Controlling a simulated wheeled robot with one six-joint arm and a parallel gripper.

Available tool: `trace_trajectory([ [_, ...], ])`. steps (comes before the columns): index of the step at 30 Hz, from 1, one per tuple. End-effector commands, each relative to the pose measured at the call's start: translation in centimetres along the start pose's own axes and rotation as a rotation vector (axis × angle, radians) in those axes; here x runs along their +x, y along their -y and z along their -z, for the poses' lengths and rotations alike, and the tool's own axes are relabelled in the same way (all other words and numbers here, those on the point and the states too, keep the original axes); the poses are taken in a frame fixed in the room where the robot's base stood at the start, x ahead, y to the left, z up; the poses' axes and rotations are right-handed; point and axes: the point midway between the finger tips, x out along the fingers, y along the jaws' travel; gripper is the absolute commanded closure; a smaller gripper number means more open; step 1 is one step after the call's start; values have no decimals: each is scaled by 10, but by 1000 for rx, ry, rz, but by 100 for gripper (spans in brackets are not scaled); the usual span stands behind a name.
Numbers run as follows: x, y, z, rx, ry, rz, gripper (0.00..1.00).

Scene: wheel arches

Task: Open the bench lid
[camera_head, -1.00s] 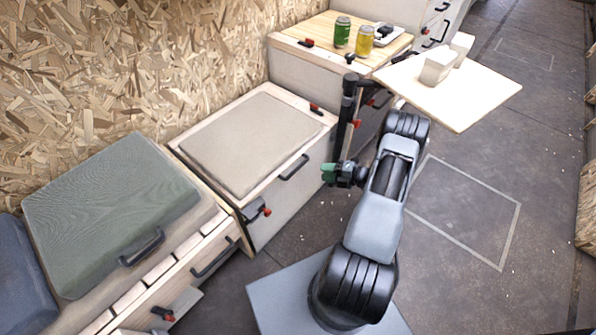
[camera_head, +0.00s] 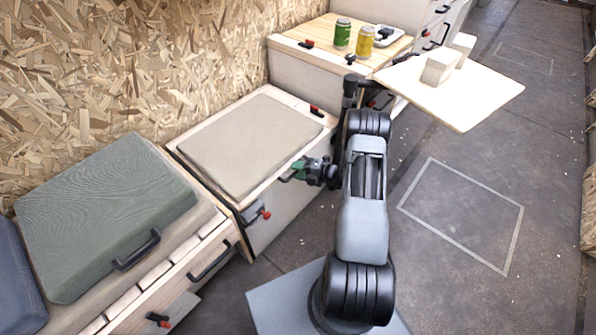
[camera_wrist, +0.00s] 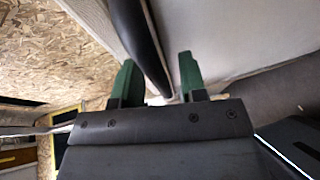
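The bench lid (camera_head: 245,147), with a beige cushion on a pale wooden rim, lies flat on its white box (camera_head: 283,218). It looks closed. My gripper (camera_head: 288,174) is at the front edge of this lid, where the dark lid handle is mostly hidden by it in the head view. In the wrist view, my two green fingertips (camera_wrist: 160,78) stand apart, and the dark handle bar (camera_wrist: 138,35) runs down between them. Small gaps show beside the bar, so the fingers do not look closed on it.
A red-tipped latch (camera_head: 264,214) is on the box front. A green-cushioned bench (camera_head: 105,215) with its own handle stands at left. A wooden-topped cabinet (camera_head: 310,35) bears two cans. A pale board (camera_head: 470,95) with white blocks juts out at right. Floor at right is clear.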

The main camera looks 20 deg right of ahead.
Motion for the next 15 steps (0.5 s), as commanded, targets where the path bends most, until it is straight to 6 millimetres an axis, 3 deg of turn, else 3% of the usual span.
trace_trajectory([
  [4,0,0,0,0,0,0,63],
  [15,0,0,0,0,0,0,99],
])
